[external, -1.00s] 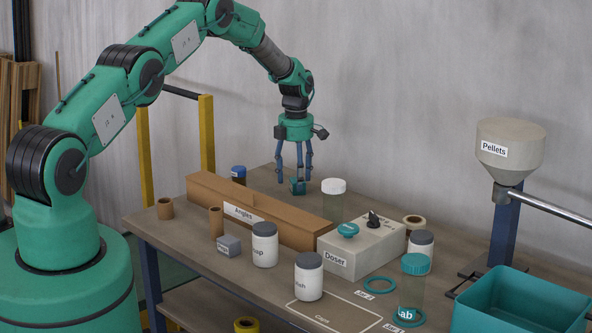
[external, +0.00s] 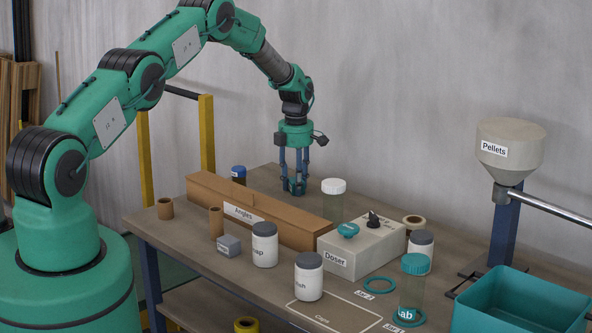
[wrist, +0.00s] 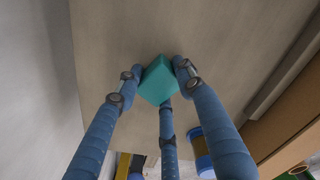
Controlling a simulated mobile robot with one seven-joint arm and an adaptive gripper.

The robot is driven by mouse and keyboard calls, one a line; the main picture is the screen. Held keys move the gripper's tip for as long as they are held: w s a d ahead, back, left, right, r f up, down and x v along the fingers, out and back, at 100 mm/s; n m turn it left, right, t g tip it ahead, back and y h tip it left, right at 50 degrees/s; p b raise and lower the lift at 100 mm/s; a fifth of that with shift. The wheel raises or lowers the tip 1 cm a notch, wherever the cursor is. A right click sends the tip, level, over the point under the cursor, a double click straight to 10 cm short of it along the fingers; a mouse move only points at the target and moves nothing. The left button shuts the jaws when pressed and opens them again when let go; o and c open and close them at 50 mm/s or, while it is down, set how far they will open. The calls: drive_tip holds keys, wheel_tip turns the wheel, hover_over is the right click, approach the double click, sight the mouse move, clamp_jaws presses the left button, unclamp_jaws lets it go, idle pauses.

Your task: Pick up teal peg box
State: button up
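The teal peg box (external: 297,187) is at the back of the bench, beyond the long brown box, and is partly hidden by my fingers in the external view. In the wrist view the teal peg box (wrist: 158,82) is a small block between the tips of three blue fingers. My gripper (external: 294,181) points straight down over it. The wrist view shows my gripper (wrist: 160,78) with its fingertips drawn in against the box sides. The box appears to rest on the bench top; its underside is hidden.
The long brown Angles box (external: 240,208) lies in front of my gripper. A white-capped clear jar (external: 333,187) stands close to the right. A blue-capped dark jar (external: 239,174) is to the left. The Doser (external: 362,246) is further right.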

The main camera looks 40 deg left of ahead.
drive_tip(key=shift+c, duration=0.9)
drive_tip(key=shift+r, duration=0.15)
wheel_tip(320, 180, up, 10)
drive_tip(key=shift+f+p, duration=0.15)
drive_tip(key=shift+p, duration=0.45)
